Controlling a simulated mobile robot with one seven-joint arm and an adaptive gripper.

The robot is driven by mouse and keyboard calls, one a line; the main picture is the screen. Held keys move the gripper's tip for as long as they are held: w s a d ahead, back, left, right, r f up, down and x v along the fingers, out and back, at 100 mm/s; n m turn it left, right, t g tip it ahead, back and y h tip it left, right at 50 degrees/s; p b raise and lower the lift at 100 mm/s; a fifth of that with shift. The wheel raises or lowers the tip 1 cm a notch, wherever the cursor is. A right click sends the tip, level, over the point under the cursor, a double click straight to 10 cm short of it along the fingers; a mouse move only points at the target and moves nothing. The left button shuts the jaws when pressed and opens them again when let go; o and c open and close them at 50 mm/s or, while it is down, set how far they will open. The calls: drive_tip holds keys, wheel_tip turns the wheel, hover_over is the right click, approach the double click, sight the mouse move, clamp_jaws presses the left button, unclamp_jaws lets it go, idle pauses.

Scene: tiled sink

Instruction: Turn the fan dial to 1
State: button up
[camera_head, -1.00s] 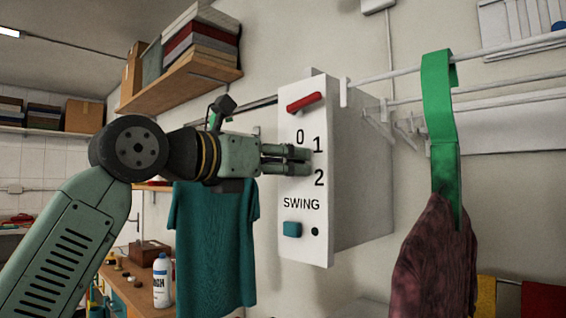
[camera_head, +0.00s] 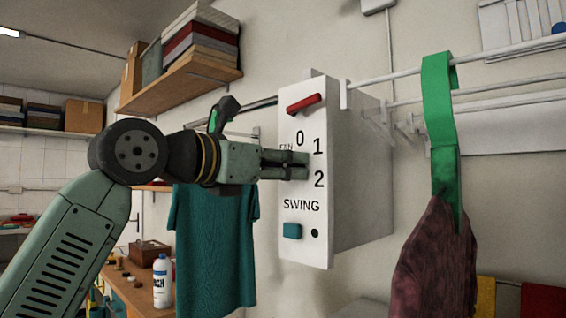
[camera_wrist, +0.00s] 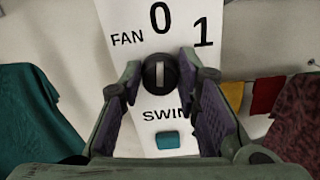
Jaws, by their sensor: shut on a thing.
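The white control box (camera_head: 345,180) hangs on the wall. Its face carries FAN, 0, 1, 2 and SWING. The round dark fan dial (camera_wrist: 160,71) shows in the wrist view below the 0, with a pale line across it that points up toward the 0.
A red handle (camera_head: 304,103) sits at the top of the box face. A blue button (camera_head: 292,230) is below SWING. A teal shirt (camera_head: 213,245) hangs left, under my arm. A rack with a green hanger strap (camera_head: 437,95) and dark red cloth is at right.

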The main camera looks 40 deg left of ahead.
drive_tip(key=m+p, duration=0.1)
drive_tip(key=m, duration=0.4)
drive_tip(key=shift+d, duration=0.1)
drive_tip(key=shift+f+m+p, duration=0.1)
drive_tip(key=shift+m+p, duration=0.25)
drive_tip(key=shift+m, duration=2.15)
drive_tip(key=o, duration=1.2)
drive_tip(key=shift+c, duration=0.2)
drive_tip(key=s, duration=1.2)
drive_tip(key=shift+a, duration=0.4)
